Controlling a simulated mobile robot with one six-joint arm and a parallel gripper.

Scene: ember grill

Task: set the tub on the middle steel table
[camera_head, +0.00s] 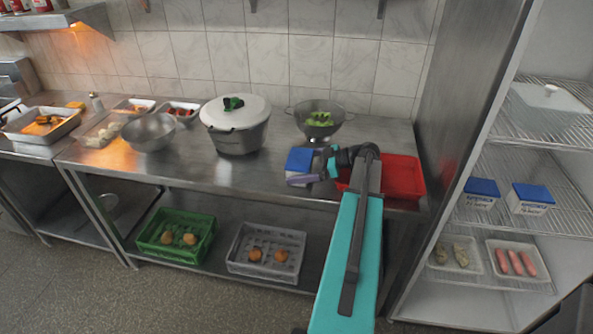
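A tub with a blue lid (299,157) and a white body is at the front right part of the middle steel table (225,176). My gripper (309,164) is right at the tub, reaching in from its right. One purple finger passes in front of the tub's lower part. The other finger is hard to make out, so I cannot tell whether the gripper is shut on the tub. I also cannot tell whether the tub's base touches the tabletop.
A red tray (403,175) lies right of the tub, partly behind my arm. A colander (333,131) and a lidded pot (238,138) stand behind. Similar blue-lidded tubs (531,194) sit on the right-hand rack. The table front left of the tub is clear.

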